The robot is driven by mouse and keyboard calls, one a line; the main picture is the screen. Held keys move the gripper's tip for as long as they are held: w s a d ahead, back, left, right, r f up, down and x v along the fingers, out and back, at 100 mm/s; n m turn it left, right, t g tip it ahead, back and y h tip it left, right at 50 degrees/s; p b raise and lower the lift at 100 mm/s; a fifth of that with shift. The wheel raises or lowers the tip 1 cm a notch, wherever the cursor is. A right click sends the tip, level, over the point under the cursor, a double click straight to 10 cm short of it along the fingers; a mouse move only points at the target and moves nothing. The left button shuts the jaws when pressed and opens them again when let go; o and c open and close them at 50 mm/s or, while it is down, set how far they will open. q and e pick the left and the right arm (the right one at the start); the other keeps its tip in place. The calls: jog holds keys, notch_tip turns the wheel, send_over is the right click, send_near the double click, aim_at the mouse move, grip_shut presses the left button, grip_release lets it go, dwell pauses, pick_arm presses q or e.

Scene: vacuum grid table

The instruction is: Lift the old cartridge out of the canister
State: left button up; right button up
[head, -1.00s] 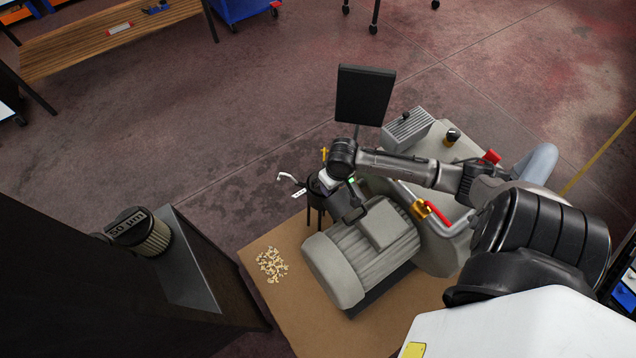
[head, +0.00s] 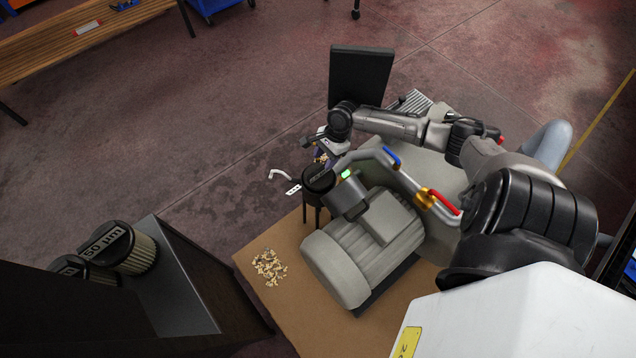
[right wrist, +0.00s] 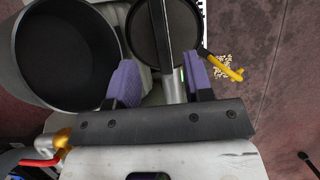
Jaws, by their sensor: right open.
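The right gripper (head: 322,152) is just beyond a black round canister lid (head: 318,179) beside the grey motor. In the right wrist view the two purple fingers of this gripper (right wrist: 160,66) are apart. A metallic bar (right wrist: 166,45) runs between them, across a dark round opening or disc (right wrist: 186,35); I cannot tell whether they touch it. A larger grey cylinder with a dark hollow inside (right wrist: 62,50) stands to the left in that view. No cartridge inside a canister can be made out. The left gripper is out of view.
Cartridges (head: 122,247), one marked 50 µm, stand on a dark cabinet (head: 182,290) at left. The motor (head: 350,262) and pipes with a red handle (head: 444,203) crowd the right. Loose chips (head: 268,267) lie on the brown board. A yellow handle (right wrist: 228,66) is near the fingers.

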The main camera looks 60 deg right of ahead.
aim_at(319, 169)
jog(key=shift+b+x, duration=0.35)
jog(key=shift+x, duration=0.8)
jog(key=b+x, duration=0.2)
jog(key=x, duration=0.1)
jog(key=shift+w+f, duration=0.1)
jog(key=shift+f, duration=0.3)
jog(key=shift+a+f, duration=0.2)
jog(key=shift+f, duration=0.25)
jog(key=shift+d, duration=0.1)
jog(key=shift+c, duration=0.7)
grip_shut()
jog(key=shift+r, duration=0.1)
